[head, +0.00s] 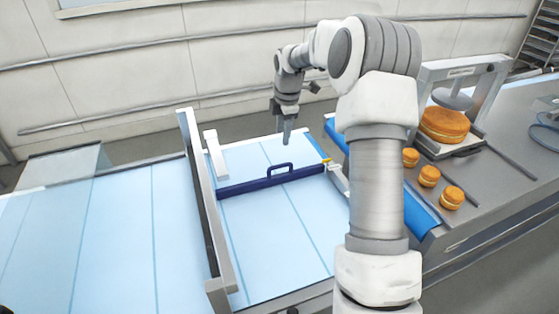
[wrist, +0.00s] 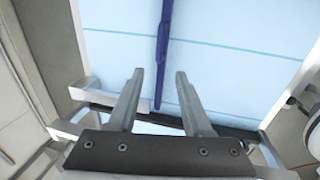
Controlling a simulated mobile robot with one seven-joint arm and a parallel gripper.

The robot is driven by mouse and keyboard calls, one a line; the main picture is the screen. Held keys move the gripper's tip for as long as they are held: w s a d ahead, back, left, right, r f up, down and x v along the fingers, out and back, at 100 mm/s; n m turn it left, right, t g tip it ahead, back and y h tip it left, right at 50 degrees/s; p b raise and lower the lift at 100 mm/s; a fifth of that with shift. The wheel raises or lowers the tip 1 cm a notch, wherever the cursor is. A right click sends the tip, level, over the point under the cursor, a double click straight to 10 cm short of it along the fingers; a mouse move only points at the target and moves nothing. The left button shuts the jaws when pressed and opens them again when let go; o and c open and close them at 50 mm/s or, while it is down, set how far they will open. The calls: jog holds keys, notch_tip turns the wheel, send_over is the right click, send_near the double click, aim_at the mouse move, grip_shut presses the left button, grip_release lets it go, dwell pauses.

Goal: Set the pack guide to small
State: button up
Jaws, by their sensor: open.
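The pack guide is a dark blue bar (head: 245,185) with a raised loop handle (head: 281,170), lying across the light blue belt in the head view. A yellow piece (head: 327,161) sits at its right end. In the wrist view the blue bar (wrist: 163,45) runs from the top down to between the fingers. My gripper (head: 287,138) hangs above and behind the bar, apart from it in the head view. Its two fingers (wrist: 159,75) are spread and empty in the wrist view. Any size marks for the guide are too small to make out.
A grey-white upright frame (head: 195,200) crosses the belt on the left. On the right, a steel table (head: 490,170) carries several small filled rounds (head: 429,176) and a press with a large round (head: 444,124). A wall with rails stands behind.

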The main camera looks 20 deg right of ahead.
aim_at(280, 166)
jog(key=w+f, duration=0.1)
jog(key=f, duration=0.3)
jog(key=w+f+p, duration=0.1)
jog(key=f, duration=0.9)
jog(key=shift+w, duration=0.4)
jog(key=shift+r, duration=0.1)
grip_shut()
dwell(0.5)
